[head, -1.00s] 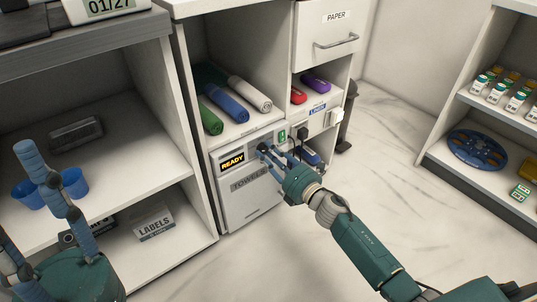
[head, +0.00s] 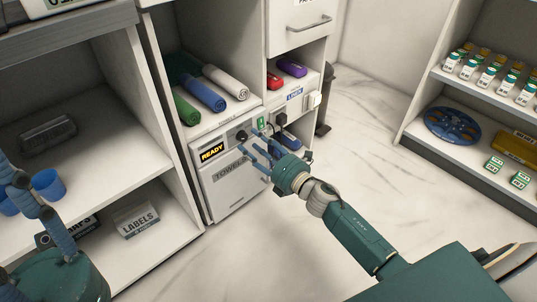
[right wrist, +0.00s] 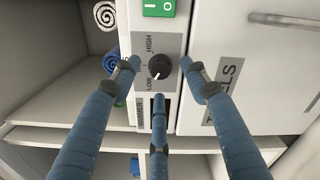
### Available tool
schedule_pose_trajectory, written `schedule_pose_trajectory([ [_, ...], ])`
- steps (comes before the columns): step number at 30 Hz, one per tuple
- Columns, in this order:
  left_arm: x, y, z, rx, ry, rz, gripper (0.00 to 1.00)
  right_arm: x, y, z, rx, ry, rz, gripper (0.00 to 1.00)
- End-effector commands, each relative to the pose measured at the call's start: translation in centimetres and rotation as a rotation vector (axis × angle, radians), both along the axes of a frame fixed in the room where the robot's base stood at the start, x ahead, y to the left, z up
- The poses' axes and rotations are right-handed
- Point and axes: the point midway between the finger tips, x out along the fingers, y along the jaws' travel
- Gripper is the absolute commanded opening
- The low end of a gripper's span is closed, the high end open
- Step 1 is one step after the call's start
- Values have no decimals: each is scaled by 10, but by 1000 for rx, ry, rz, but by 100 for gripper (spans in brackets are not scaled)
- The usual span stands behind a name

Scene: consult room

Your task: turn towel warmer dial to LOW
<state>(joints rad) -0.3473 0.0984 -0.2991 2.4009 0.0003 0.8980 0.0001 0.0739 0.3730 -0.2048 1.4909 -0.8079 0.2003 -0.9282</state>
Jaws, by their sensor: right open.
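The towel warmer (head: 237,185) stands low in the cabinet, with a lit READY display. Its black dial (head: 241,135) sits right of the display. In the right wrist view the dial (right wrist: 160,67) shows between my fingers, with HIGH above and LOW at its lower left. Its white mark points down and slightly left, towards the LOW lettering. My right gripper (head: 255,147) is open in front of the panel, its fingers (right wrist: 160,78) spread around the dial's outline and apparently not gripping it. My left gripper (head: 22,195) is partly cut off at the left edge.
A green switch (head: 261,124) sits beside the dial, with a black plug (head: 281,119) to its right. Rolled towels (head: 206,92) lie on the shelf above. Blue cups (head: 47,184) and a LABELS box (head: 136,219) are on the left shelves.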

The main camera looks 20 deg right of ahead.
Motion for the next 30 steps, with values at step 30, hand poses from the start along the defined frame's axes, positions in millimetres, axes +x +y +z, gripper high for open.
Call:
schedule_pose_trajectory([
  [30, 0, -1, 0, 2, 0, -1, 40, -88, -35, 0, -2, 0, -5, 45],
])
